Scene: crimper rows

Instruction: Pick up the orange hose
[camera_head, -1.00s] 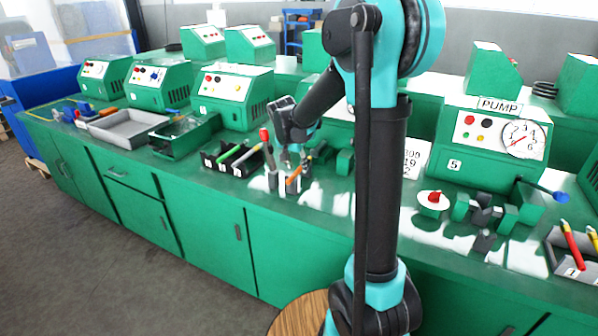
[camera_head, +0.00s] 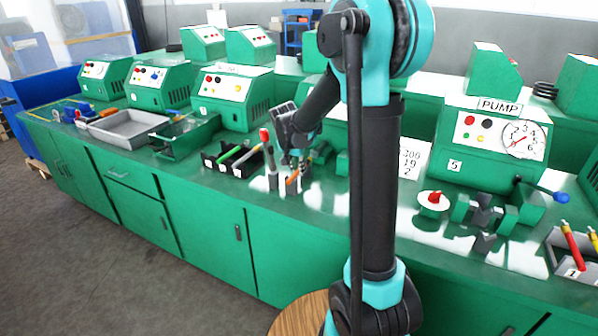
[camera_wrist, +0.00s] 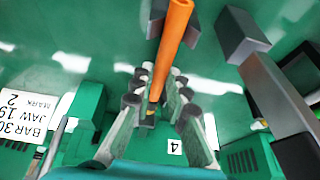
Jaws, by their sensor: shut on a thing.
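The orange hose (camera_wrist: 172,38) runs from the top edge of the wrist view down between my fingers. My gripper (camera_wrist: 160,85) is shut on it, with finger pads on both sides. In the head view a short piece of the orange hose (camera_head: 292,178) shows just below my gripper (camera_head: 293,160), over the green bench. The hose's lower end is partly hidden by the fingers, and I cannot tell whether it touches the bench.
A dark rack with several tools (camera_head: 233,160) stands left of my gripper. A red-tipped grey post (camera_head: 271,170) is close beside it. A green block (camera_head: 342,163) sits to the right.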

